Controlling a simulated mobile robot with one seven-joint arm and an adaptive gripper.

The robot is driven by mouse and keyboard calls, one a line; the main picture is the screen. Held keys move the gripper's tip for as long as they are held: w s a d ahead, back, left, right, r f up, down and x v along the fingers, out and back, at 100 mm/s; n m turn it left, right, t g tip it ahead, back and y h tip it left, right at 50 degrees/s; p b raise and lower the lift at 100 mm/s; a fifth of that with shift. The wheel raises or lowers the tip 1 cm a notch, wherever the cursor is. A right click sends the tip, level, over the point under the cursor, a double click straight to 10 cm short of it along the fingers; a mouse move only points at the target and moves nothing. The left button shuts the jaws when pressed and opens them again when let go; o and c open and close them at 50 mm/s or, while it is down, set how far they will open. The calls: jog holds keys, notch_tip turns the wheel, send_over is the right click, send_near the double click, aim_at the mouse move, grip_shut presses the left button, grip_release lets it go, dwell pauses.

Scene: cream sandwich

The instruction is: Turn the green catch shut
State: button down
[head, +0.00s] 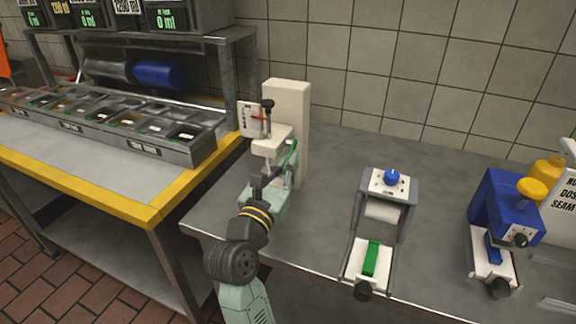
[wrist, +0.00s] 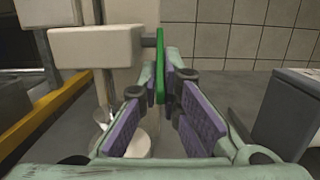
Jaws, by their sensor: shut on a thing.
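The green catch (wrist: 160,60) is a thin upright green bar on the side of the cream-coloured dispenser (wrist: 97,48). It stands between my gripper's (wrist: 161,88) two purple-padded fingers, which are shut on it. In the head view the dispenser (head: 288,115) stands on the grey counter near the back wall. There, my gripper (head: 276,175) reaches up to its right side, and only a small part of the green catch (head: 292,148) shows. The lower end of the catch is partly hidden by the fingers.
A small press with a blue knob (head: 392,178) and a green bar (head: 370,258) stands to the right on the counter. A blue machine (head: 505,205) with a yellow knob is farther right. A yellow-edged table (head: 140,210) with a tray row (head: 180,150) is at left.

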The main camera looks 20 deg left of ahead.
aim_at(283, 172)
jog(key=shift+r, duration=0.1)
jog(key=c, duration=1.8)
grip_release()
jog(key=shift+s, duration=0.1)
jog(key=s, duration=0.5)
jog(key=s+f, duration=0.1)
jog(key=s, duration=0.1)
jog(key=shift+s+a, duration=0.15)
